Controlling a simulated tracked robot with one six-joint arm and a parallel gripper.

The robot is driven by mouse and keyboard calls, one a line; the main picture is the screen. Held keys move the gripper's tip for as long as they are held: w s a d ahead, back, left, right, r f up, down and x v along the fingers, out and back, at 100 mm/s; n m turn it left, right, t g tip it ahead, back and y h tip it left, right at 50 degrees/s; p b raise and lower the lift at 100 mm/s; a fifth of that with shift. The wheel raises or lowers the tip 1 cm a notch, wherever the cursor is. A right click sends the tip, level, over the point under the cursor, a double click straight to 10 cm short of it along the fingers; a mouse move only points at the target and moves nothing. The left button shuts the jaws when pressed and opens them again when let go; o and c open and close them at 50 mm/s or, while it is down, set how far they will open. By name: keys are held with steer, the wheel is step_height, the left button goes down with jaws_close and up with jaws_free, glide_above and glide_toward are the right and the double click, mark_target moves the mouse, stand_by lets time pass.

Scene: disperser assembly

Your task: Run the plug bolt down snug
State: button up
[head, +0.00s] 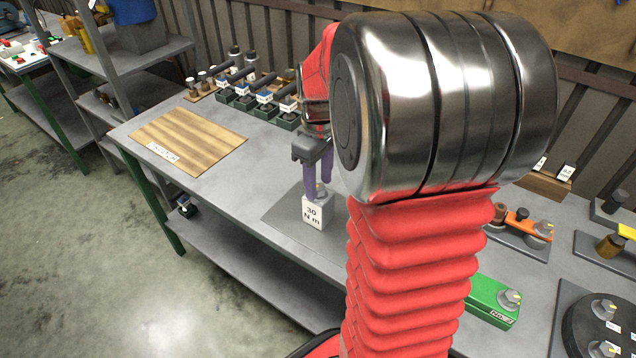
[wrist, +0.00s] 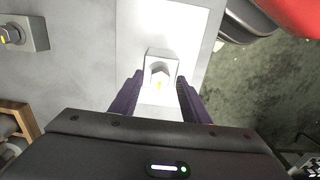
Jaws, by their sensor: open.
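A white block (head: 318,211) marked "30 N m" stands on the bench, with a grey bolt head (head: 321,190) on its top. In the wrist view the bolt head (wrist: 160,71) carries a yellow mark and sits on a pale block. No label tells me whether this is the plug bolt. My gripper (head: 318,187) points down over the block with its purple fingers open. In the wrist view the fingers of my gripper (wrist: 160,86) lie left and right of the bolt, with gaps; contact is not visible. My arm hides part of the bench.
A green block (head: 490,300) with a bolt stands at the right, near a dark round flange (head: 602,318) with several bolts. Several black-handled tools (head: 262,90) stand in a row at the back left.

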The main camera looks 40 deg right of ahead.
steer(key=shift+f, duration=0.5)
steer(key=c, duration=1.1)
